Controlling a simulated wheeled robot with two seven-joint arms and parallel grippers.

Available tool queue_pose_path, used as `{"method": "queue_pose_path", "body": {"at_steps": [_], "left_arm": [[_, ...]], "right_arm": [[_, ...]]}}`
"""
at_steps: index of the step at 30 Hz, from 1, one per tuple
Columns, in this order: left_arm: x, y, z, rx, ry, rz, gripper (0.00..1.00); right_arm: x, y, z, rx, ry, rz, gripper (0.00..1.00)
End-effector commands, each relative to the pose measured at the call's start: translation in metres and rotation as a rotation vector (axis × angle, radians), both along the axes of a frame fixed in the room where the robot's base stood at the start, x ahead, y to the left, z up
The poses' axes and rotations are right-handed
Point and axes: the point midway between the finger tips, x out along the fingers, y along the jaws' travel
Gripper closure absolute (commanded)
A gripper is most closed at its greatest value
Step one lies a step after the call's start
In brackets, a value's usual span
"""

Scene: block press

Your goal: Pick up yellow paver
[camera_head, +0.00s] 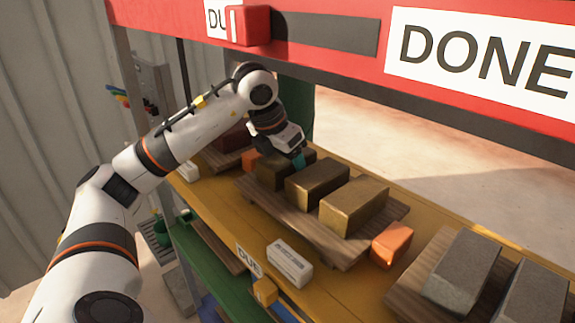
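Several yellow-brown pavers lie in a row on a wooden pallet (300,228) on the yellow shelf. The nearest paver (353,206) is the lightest and most yellow, and the middle paver (318,184) is browner. The far paver (270,177) is dark and partly hidden by my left gripper. My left gripper (299,161) points down at the far paver, with a teal fingertip at its top. I cannot tell whether it touches or grips that paver. My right gripper is not in view.
Grey pavers (462,272) lie on another pallet at the right. A reddish-brown block (232,137) is behind my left arm. A red beam (330,32) with a DONE sign crosses above.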

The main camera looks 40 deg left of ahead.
Motion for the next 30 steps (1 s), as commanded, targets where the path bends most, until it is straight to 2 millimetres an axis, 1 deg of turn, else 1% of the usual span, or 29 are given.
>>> {"method": "queue_pose_path", "body": {"at_steps": [8,16,17,18,28,30], "left_arm": [[-0.0002,0.0,-0.0043,0.0,0.001,0.0,0.35],[-0.0002,0.0,-0.0043,0.0,0.0,0.0,0.35],[-0.0002,0.0,-0.0043,0.0,0.0,0.0,0.36],[-0.0002,0.0,-0.0043,0.0,0.0,0.0,0.43],[-0.0002,0.0,-0.0042,0.0,0.0,0.0,0.97],[0.0002,0.0003,-0.0022,-0.001,-0.005,0.001,0.97]], "right_arm": [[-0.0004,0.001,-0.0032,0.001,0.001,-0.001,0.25],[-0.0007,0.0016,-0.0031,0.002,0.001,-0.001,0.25],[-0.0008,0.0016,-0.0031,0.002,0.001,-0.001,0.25],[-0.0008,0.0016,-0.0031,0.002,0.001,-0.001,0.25],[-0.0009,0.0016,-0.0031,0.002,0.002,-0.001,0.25],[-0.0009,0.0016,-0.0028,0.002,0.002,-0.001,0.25]]}}
